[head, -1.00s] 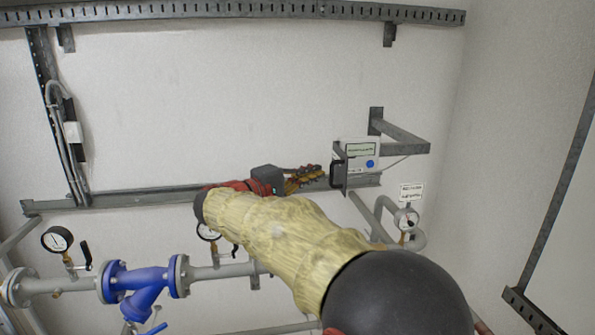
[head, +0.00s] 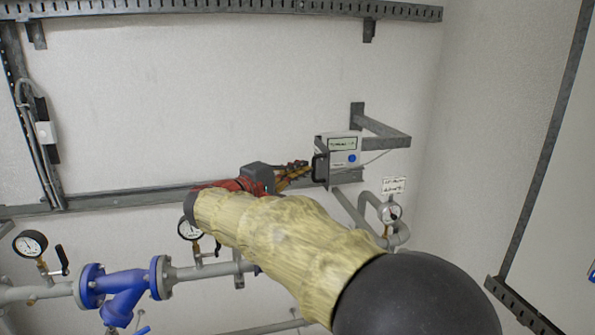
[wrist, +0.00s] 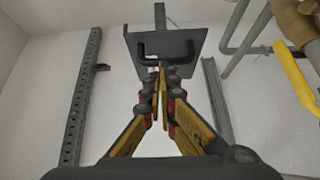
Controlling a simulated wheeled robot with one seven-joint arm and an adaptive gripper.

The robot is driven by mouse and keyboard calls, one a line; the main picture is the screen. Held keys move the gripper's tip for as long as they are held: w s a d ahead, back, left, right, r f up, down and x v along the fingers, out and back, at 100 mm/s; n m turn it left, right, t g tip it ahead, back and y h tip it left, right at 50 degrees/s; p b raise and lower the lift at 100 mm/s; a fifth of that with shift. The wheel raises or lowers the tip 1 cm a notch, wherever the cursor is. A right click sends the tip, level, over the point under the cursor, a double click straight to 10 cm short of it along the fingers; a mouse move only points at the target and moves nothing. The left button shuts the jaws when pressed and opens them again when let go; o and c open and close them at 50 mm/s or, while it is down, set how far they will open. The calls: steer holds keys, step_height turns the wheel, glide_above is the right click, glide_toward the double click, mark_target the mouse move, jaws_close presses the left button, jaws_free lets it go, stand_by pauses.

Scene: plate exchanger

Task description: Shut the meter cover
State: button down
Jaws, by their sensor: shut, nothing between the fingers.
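The meter (head: 345,150) is a pale box with a green display and a blue round knob, on the wall right of my gripper in the head view. Its cover (head: 322,182) is a grey panel standing out at the meter's left side, open, with the display exposed. A black handle (head: 319,167) sits on the cover. In the wrist view the cover (wrist: 186,70) faces me, with the handle (wrist: 168,47) across it. My gripper (head: 303,167) is shut and empty beside the handle. Its fingertips (wrist: 157,72) overlap the handle's lower area; I cannot tell whether they touch.
A steel bracket (head: 385,135) projects beside the meter, and a horizontal rail (head: 120,198) runs along the wall below. Pipes with gauges (head: 390,212) and a blue valve fitting (head: 120,288) lie lower down.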

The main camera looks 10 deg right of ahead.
steer(key=shift+d, duration=0.1)
steer(key=shift+s+d+n+t+y+b, duration=0.3)
steer(key=shift+t+b, duration=0.1)
steer(key=shift+b, duration=0.3)
steer(key=shift+f, duration=0.1)
